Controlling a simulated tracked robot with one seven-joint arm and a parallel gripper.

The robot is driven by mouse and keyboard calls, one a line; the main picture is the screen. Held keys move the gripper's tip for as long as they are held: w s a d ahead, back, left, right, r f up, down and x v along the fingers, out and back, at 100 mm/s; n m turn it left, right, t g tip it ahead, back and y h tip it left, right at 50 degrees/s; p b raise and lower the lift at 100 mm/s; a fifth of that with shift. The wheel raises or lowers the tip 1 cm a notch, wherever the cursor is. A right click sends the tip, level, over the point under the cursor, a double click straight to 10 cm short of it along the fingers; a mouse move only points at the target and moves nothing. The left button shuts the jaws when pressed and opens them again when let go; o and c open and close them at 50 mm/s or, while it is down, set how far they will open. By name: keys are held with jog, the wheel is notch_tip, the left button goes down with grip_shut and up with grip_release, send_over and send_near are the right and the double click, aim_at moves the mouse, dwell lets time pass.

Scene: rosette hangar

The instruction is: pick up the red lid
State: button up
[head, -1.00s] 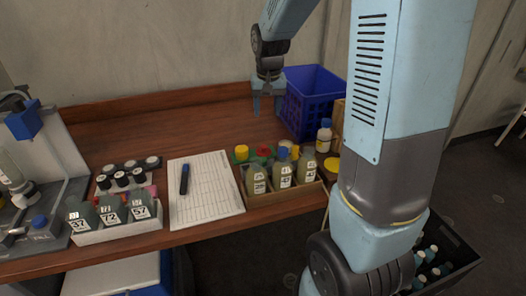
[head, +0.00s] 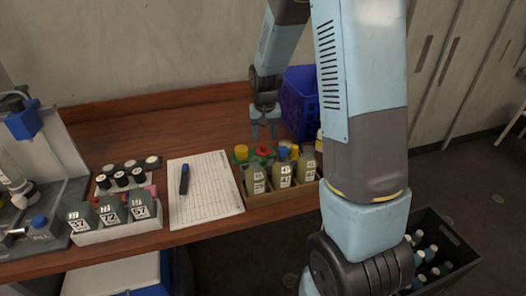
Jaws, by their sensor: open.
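The red lid (head: 263,150) shows at the back of the right-hand group of bottles, behind the yellowish bottles, next to a yellow lid (head: 241,149). It is small in view, and I cannot tell what it rests on. My gripper (head: 264,132) points down with its fingers apart and empty. In the picture it is just above the red lid, and I cannot tell how large the gap is.
Yellowish bottles (head: 283,174) stand in a wooden tray (head: 262,201). A paper sheet (head: 212,195) with a dark pen (head: 185,180) lies left of it. A blue crate (head: 297,112) stands behind, partly hidden by my arm. Bare wooden table (head: 190,130) lies behind the paper.

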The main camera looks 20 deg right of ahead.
aim_at(263, 146)
notch_tip(263, 146, down, 5)
jog(key=shift+w+a+r, duration=0.1)
jog(key=shift+w+a, duration=0.05)
grip_shut()
dwell(0.6)
